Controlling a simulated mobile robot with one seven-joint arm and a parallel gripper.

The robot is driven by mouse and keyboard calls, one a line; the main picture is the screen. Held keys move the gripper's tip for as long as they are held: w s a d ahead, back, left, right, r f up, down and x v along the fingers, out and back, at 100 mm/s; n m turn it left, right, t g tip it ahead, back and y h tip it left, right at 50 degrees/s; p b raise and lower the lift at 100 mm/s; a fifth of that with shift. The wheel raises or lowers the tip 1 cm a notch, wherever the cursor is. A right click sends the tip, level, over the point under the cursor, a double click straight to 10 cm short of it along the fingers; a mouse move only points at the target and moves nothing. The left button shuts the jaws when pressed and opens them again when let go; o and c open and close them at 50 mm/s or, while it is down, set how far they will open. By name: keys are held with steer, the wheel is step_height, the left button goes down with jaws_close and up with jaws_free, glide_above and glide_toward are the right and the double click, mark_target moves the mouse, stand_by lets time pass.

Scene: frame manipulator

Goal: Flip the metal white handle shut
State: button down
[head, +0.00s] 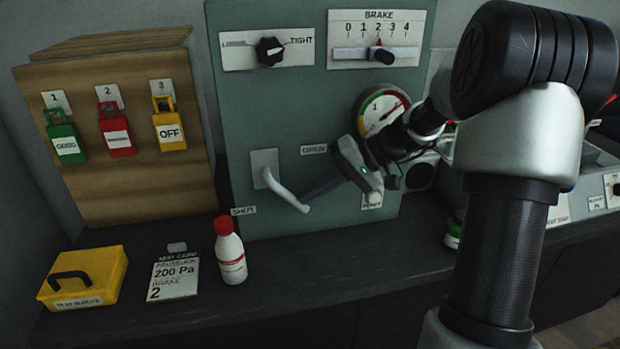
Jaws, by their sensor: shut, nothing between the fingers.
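The white metal handle (284,190) is mounted on a pale plate (265,163) on the green panel. It slants down and to the right from its pivot. An "OPEN" label (313,149) is to the upper right of it, and a "SHUT" label (243,211) is to the lower left. My gripper (307,195) comes in from the right with its fingers shut and empty. The fingertips are at the handle's free lower end, on its right side. I cannot tell whether they touch it.
The green panel also bears a knob (269,51), a brake slider (380,55) and a gauge (382,112). A white bottle with a red cap (230,252) stands on the dark counter below the handle. A yellow box (85,278) and a card (174,277) are to the left.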

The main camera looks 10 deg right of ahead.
steer(key=a+f+m+y+b, duration=0.1)
steer(key=a+f+y+b, duration=0.4)
steer(key=y+b, duration=0.2)
steer(key=shift+s+a+t+y, duration=0.2)
steer(key=shift+t+y, duration=0.1)
steer(key=shift+y, duration=0.4)
steer(key=shift+d, duration=0.1)
steer(key=s+d, duration=0.1)
steer(key=d, duration=0.6)
steer(key=shift+d+f+p, duration=0.2)
steer(key=shift+d+p, duration=0.15)
steer(key=shift+d, duration=0.05)
steer(key=shift+s, duration=0.1)
